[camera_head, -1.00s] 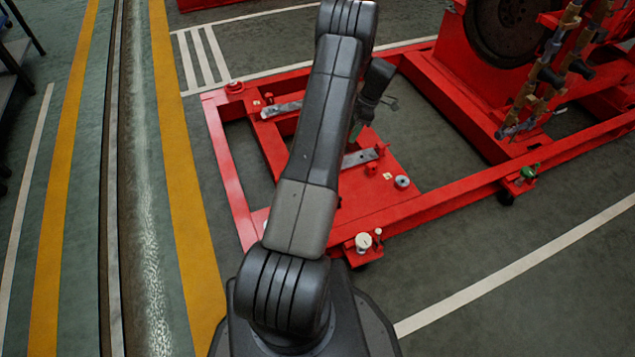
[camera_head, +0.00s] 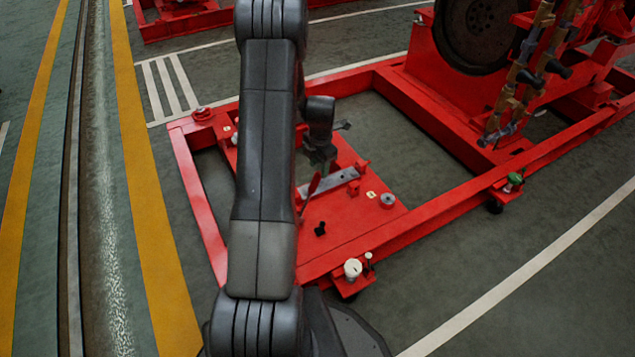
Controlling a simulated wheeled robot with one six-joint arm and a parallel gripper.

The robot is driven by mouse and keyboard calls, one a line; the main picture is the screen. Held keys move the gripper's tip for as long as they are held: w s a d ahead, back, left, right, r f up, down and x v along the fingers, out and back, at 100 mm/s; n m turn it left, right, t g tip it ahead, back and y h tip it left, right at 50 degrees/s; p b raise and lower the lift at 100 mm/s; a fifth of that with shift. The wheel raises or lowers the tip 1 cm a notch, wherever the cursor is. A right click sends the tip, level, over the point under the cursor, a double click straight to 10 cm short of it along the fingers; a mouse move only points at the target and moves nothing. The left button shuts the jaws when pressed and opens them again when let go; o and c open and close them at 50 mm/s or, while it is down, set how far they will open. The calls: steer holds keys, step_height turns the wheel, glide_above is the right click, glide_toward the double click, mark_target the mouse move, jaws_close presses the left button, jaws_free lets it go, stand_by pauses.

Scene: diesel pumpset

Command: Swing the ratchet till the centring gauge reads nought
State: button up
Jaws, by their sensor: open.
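My arm crosses the view, and my gripper (camera_head: 322,164) points down over the red plate at the near-left end of the red frame, its jaws open. A thin red handle (camera_head: 311,187) stands tilted just below and left of the gripper, partly behind my arm. It may be the ratchet; I cannot tell whether the gripper touches it. A grey bar (camera_head: 330,181) lies on the plate under the gripper. A small round grey piece (camera_head: 387,199) sits at the plate's right corner. I cannot make out the centring gauge or any reading.
The red frame (camera_head: 441,209) runs right to the engine stand with a dark flywheel (camera_head: 474,32). A white-topped knob (camera_head: 352,267) stands on the near corner bracket, and a green one (camera_head: 516,178) sits farther right. Open floor lies in front. A rail runs along the left.

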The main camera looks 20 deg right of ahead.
mark_target(318, 179)
steer(key=f+b, duration=0.1)
steer(key=f, duration=0.5)
steer(key=shift+w+f+b, duration=0.2)
steer(key=shift+f+b, duration=0.2)
jaws_close()
